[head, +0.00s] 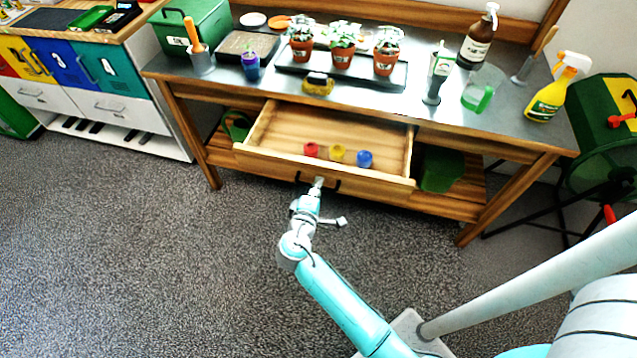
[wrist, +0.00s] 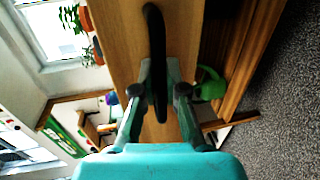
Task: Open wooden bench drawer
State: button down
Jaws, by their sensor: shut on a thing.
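The wooden bench drawer (head: 270,162) is pulled out from under the bench top, and its inside shows in the head view. A red, a yellow and a blue small item (head: 364,158) lie in it near the front. Its black handle (head: 336,184) is on the front panel and also shows in the wrist view (wrist: 155,50). My gripper (head: 318,183) is at the handle, its fingers shut on it in the wrist view (wrist: 158,92). The handle's part between the fingers is partly hidden.
The bench (head: 430,110) carries several potted plants (head: 342,50), bottles and tools. Green containers (head: 441,168) stand on its lower shelf. A coloured cabinet (head: 90,75) is at the left and a green drum (head: 605,130) at the right. The floor before the drawer is clear.

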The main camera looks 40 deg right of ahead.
jog(key=c, duration=1.2)
grip_release()
jog(key=v, duration=1.2)
jog(key=shift+f, duration=0.1)
